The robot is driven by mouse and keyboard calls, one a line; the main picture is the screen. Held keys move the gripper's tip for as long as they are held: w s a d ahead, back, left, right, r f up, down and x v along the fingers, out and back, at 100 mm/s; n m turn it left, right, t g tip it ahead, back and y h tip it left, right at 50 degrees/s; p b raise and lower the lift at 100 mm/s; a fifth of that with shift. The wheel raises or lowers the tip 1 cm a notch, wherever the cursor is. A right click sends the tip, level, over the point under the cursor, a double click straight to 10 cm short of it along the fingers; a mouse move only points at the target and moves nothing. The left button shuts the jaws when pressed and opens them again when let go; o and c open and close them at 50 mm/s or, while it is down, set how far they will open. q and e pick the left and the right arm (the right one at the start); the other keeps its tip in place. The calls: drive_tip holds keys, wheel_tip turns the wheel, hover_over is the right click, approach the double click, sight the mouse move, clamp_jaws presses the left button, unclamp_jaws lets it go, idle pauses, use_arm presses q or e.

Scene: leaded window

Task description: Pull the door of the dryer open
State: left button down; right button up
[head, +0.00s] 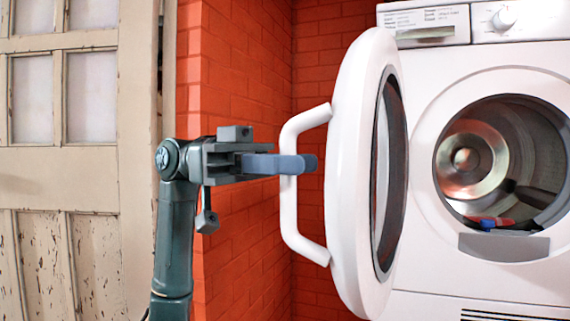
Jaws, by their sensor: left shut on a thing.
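The white dryer (440,285) stands at the right, with its metal drum (470,160) in plain view. Its round white door (352,170) stands wide open, swung out to the left and seen nearly edge-on, with dark glass on its inner side. A white bar handle (289,215) sticks out from the door's outer face to the left. My left gripper (308,163) reaches in from the left with its blue-grey fingers across the upright part of the handle, shut on it. My right gripper does not show.
A red brick wall (245,75) runs behind my left arm and the door. A worn, paned wooden door (65,165) stands at the far left. Small red and blue items (490,222) lie at the bottom of the dryer's opening.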

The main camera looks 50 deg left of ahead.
use_arm(q)
drive_tip(key=shift+a, duration=0.1)
idle(0.3)
drive_tip(key=c, duration=1.7)
unclamp_jaws()
drive_tip(key=b+v, duration=0.1)
drive_tip(key=v, duration=1.2)
